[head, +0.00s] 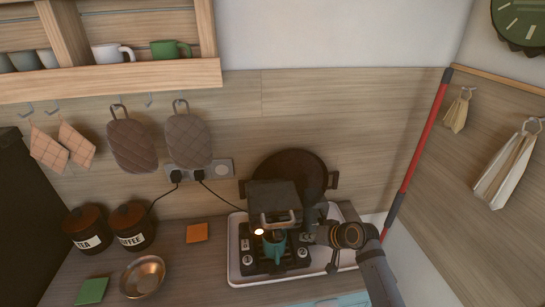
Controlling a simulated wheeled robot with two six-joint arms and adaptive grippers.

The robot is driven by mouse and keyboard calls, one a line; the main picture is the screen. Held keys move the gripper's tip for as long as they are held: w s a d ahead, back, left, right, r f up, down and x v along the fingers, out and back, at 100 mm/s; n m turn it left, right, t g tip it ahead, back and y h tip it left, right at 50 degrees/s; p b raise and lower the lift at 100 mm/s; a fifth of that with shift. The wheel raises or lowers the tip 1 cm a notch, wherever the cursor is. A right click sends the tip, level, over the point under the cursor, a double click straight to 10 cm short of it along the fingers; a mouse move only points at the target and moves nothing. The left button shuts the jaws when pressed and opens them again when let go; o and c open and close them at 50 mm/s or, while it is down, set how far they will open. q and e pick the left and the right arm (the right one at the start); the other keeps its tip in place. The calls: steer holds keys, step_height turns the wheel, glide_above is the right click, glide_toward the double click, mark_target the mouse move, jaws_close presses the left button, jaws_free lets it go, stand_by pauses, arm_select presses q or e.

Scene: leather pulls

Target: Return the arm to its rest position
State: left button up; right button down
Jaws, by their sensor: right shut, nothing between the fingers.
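My right arm comes in from the lower right, and its dark gripper (314,192) is over the right side of the white tray, in front of a round dark pan (288,170). The gripper is shut with nothing held. It is beside a dark boxy appliance (272,196) with a metal handle. A teal object (273,246) stands below that handle; its shape is partly hidden. My left gripper is not in view.
Two canisters (130,226), a copper bowl (142,276), a green square (91,291) and an orange square (197,232) are left. A red pole (420,145) leans at right. Cords run from the wall outlet.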

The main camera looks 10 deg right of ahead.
steer(key=s+d+f+n+g+h, duration=0.1)
steer(key=s+d+g+h, duration=0.15)
steer(key=s, duration=1.05)
steer(key=s+d+f+n+g+h, duration=0.1)
steer(key=s+d+h, duration=0.3)
steer(key=s, duration=0.9)
step_height(320, 180, down, 30)
steer(key=s+d+g+b, duration=0.2)
steer(key=s+d+b, duration=0.1)
steer(key=b, duration=0.1)
steer(key=s+f+b, duration=0.3)
steer(key=s+f, duration=1.5)
steer(key=f, duration=0.1)
steer(key=shift+d+f+g+b, duration=0.35)
steer(key=shift+d+f, duration=0.05)
steer(key=shift+d, duration=0.05)
